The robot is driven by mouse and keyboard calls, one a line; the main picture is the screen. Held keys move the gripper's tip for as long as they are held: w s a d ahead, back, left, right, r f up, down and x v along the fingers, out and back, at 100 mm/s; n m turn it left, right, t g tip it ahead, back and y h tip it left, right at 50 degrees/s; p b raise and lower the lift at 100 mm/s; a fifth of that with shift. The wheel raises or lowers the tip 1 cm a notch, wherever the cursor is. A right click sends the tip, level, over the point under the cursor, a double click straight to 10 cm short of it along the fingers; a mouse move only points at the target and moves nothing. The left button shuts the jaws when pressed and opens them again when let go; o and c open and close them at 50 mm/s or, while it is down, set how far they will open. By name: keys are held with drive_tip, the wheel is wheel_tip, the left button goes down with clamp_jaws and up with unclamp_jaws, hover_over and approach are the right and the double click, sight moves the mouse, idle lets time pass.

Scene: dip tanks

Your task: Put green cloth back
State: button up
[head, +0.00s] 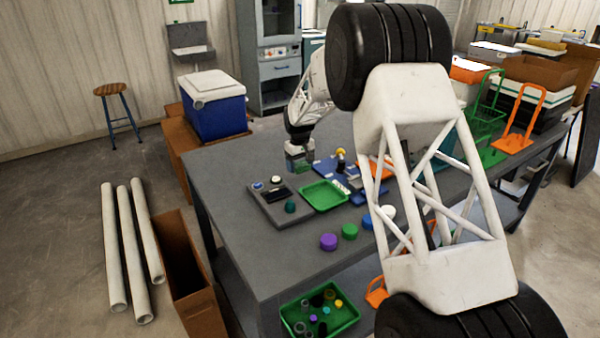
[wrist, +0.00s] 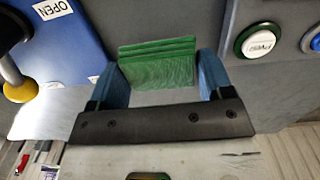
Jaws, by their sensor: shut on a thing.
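The green cloth (wrist: 158,66) is a folded, layered green pad between the two blue fingers of my gripper (wrist: 160,78) in the wrist view. My gripper is shut on it. In the head view my gripper (head: 299,150) is over the far left part of the grey table, with a bit of green cloth (head: 299,166) showing low at its fingers. Whether the cloth touches the table is hard to tell. A green tray (head: 323,196) lies on the table, nearer the head camera than my gripper.
A grey button panel (head: 268,213) sits left of the tray, and a blue panel (head: 327,167) with a yellow-knobbed lever (head: 340,153) sits right of my gripper. Purple (head: 328,242) and green (head: 349,231) round pieces stand nearer. The table's (head: 290,257) front left is clear.

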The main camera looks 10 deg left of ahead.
sight(300, 178)
drive_tip(key=shift+f, duration=1.75)
drive_tip(key=shift+f, duration=0.1)
drive_tip(key=o, duration=0.9)
wheel_tip(300, 178, up, 12)
drive_tip(key=shift+a+r, duration=0.1)
drive_tip(key=shift+s, duration=0.1)
